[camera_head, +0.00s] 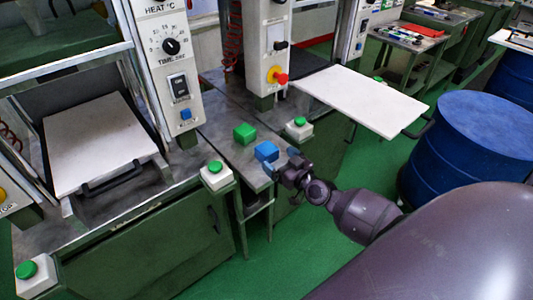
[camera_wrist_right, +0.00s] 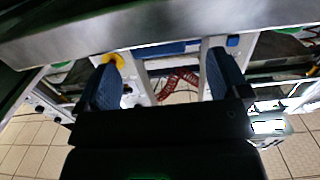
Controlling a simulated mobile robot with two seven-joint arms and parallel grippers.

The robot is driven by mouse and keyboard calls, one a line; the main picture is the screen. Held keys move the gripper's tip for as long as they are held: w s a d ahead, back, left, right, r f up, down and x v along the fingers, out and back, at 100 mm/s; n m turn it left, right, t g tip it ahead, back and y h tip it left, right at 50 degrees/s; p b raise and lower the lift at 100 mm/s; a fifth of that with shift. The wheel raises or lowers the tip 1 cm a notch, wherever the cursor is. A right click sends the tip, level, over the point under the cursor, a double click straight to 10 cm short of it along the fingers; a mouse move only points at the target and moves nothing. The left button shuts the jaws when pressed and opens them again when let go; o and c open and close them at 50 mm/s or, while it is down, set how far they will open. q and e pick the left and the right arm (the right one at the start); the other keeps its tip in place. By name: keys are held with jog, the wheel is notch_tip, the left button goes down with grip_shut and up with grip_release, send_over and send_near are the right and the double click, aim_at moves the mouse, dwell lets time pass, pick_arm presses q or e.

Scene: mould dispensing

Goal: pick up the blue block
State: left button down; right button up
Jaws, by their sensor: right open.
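The blue block (camera_head: 266,151) sits on the narrow grey metal table (camera_head: 228,143) between the two machines in the head view. My right gripper (camera_head: 281,161) is close to the block, at its lower right, with its two fingers spread. No block is held in it. In the right wrist view the two blue finger pads of the right gripper (camera_wrist_right: 162,62) stand wide apart. A blue strip shows between them, but I cannot tell whether it is the block. My left gripper is not in view.
A green block (camera_head: 245,133) sits just behind and left of the blue one. White boxes with green buttons (camera_head: 217,174) (camera_head: 299,128) stand on both sides. A white plate (camera_head: 360,99) juts out at the right. A blue drum (camera_head: 468,150) stands farther right.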

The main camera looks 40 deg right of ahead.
aim_at(267, 147)
jog(key=w, duration=0.2)
jog(key=w+f+b, duration=0.1)
jog(key=w, duration=0.2)
jog(key=shift+w+a, duration=0.15)
jog(key=shift+w, duration=0.2)
jog(key=shift+w+b, duration=0.3)
jog(key=shift+w, duration=0.2)
jog(key=shift+r, duration=0.1)
jog(key=shift+c, duration=0.2)
jog(key=c, duration=1.5)
jog(key=shift+o, duration=0.2)
